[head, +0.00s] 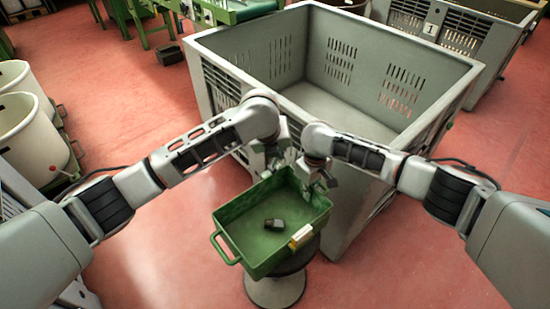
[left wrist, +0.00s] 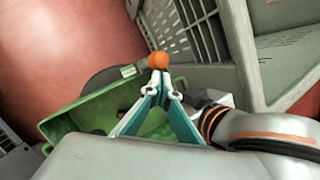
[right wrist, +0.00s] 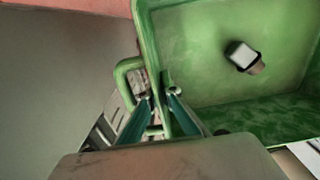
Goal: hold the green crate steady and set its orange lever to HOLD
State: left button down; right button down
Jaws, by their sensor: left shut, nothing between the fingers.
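The green crate (head: 228,212) sits on a small round stand (head: 275,291). My left gripper (head: 277,163) is at its far side, fingers together and empty. In the left wrist view the orange ball knob of the lever (left wrist: 158,60) shows right at those fingertips; whether they touch it I cannot tell. The lever is hidden in the head view, and no HOLD mark is readable. My right gripper (head: 320,184) is at the far right end of the crate. In the right wrist view its fingers (right wrist: 162,94) straddle the crate's wall beside the handle and look closed on it.
A small dark block (head: 274,224) lies inside the crate. A large grey slatted bin (head: 335,135) stands close behind. White drums (head: 22,125) stand at the left. Red floor is free between.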

pick_arm(q)
jog(key=shift+r, duration=0.25)
jog(key=shift+s, duration=0.1)
jog(key=s+d+r, duration=0.1)
jog(key=s+r, duration=0.4)
jog(key=r, duration=0.5)
jog(key=shift+s+d, duration=0.15)
jog(key=shift+s, duration=0.2)
